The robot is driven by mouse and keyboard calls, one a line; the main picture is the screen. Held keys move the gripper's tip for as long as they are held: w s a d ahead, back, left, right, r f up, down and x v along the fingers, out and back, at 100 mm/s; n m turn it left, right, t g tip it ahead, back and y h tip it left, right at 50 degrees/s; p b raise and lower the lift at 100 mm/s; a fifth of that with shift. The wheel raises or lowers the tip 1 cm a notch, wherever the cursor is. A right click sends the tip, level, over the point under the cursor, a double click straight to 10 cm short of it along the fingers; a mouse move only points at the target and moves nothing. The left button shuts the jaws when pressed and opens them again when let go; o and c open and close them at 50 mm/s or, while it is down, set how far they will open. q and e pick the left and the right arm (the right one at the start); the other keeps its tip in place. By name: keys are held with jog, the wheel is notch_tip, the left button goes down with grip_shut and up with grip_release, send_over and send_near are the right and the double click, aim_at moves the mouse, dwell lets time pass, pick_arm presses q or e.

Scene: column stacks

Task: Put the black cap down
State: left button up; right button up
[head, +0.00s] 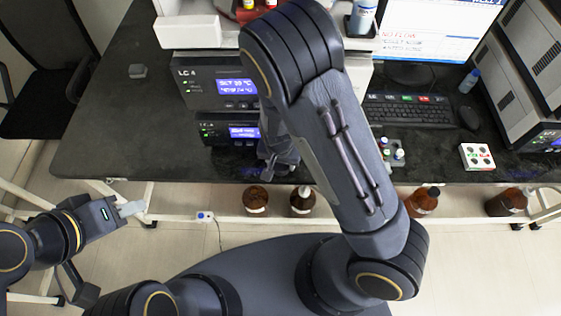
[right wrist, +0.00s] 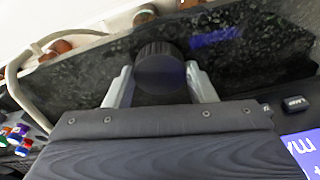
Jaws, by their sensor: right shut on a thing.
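The black cap (right wrist: 160,66) is a round, ribbed dark cap between the two pale fingers of my right gripper (right wrist: 160,84) in the right wrist view. The right gripper is shut on it, over the dark speckled bench top (right wrist: 95,75). I cannot tell whether the cap touches the bench. In the head view my right gripper (head: 279,160) is at the bench's front edge, largely hidden by my own arm, and the cap cannot be made out there. My left gripper (head: 130,208) is empty, off the bench at the left; its finger gap is unclear.
Two stacked instrument modules with blue displays (head: 237,87) stand behind the right gripper. Small coloured-cap vials (head: 393,152), a white tray (head: 477,156) and a keyboard (head: 408,110) are to the right. Brown bottles (head: 256,200) stand below the front edge. The bench's left part is mostly clear.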

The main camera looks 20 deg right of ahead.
jog(key=shift+f, duration=0.15)
jog(key=shift+f, duration=0.15)
jog(key=o, duration=0.9)
jog(key=shift+o, duration=0.2)
